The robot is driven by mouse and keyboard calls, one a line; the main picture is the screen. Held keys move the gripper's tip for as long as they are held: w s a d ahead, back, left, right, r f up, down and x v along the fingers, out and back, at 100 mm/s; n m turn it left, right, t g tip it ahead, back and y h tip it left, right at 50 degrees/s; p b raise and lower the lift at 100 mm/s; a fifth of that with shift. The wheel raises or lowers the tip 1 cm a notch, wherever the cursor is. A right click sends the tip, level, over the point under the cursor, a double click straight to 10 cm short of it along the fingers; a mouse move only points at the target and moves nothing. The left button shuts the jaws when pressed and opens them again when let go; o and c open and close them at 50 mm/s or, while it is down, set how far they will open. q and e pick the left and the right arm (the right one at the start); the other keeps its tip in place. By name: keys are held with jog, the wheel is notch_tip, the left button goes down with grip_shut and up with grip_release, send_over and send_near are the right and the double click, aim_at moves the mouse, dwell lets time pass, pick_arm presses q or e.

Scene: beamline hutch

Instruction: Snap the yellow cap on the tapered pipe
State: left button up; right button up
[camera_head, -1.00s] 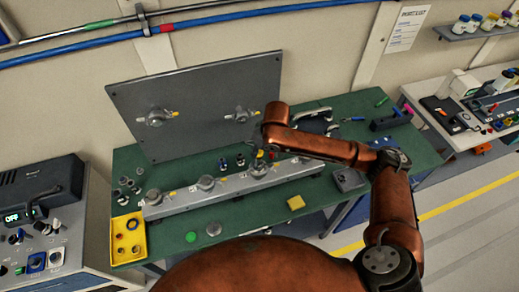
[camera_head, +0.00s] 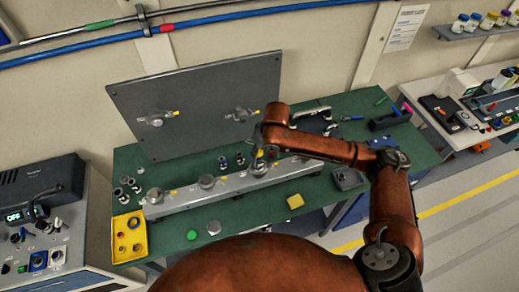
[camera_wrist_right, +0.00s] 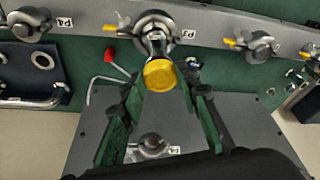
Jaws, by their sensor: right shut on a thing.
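My right gripper (camera_wrist_right: 162,82) is shut on the yellow cap (camera_wrist_right: 160,75) in the right wrist view, one green finger on each side. The cap is in line with the metal pipe stub (camera_wrist_right: 157,43) at the fitting labelled P3. My left gripper is not in view.
Other fittings stand along the rail on both sides. A grey upright panel (camera_head: 195,100) stands behind it. A yellow tray (camera_head: 141,252) with small round parts is at the bench's left end.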

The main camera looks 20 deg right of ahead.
jog(key=shift+f, duration=0.55)
dwell(0.4)
jog(key=o, duration=0.8)
